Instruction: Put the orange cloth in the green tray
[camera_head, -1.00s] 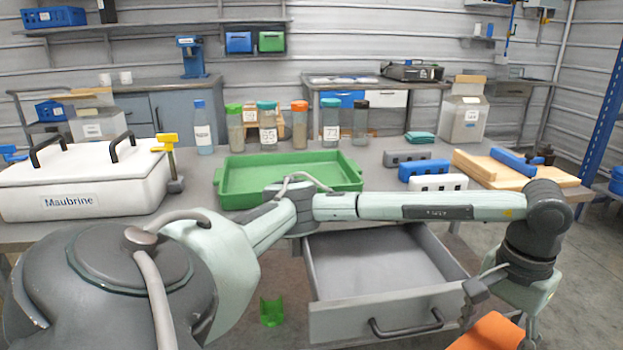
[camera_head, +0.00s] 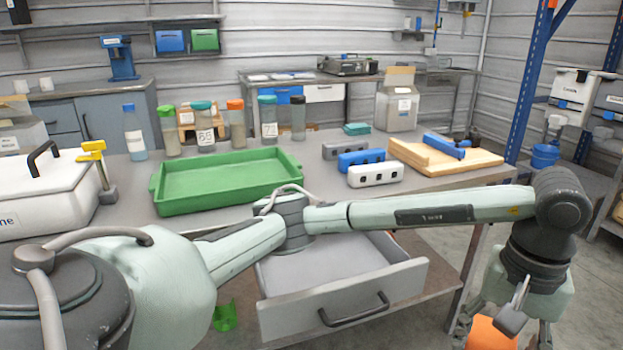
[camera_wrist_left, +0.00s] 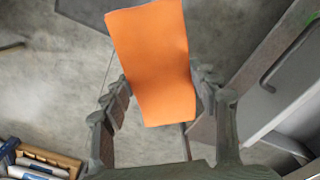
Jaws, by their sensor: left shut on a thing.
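The orange cloth (camera_head: 492,334) shows at the bottom right of the head view, cut off by the picture's lower edge. My left gripper (camera_wrist_left: 160,92) is shut on it; in the left wrist view the cloth (camera_wrist_left: 152,50) lies between the two fingers and hangs over the floor. The green tray (camera_head: 228,176) lies on the bench, left of centre in the head view, and looks empty. The gripper is well to the right of the tray and lower, in front of the bench. My right gripper is out of view.
An open grey drawer (camera_head: 340,295) juts out below the bench. A white case (camera_head: 45,195) stands left of the tray, several bottles behind it, and perforated blocks (camera_head: 375,174) and a wooden board (camera_head: 470,158) to its right. A green holder (camera_head: 225,316) sits below.

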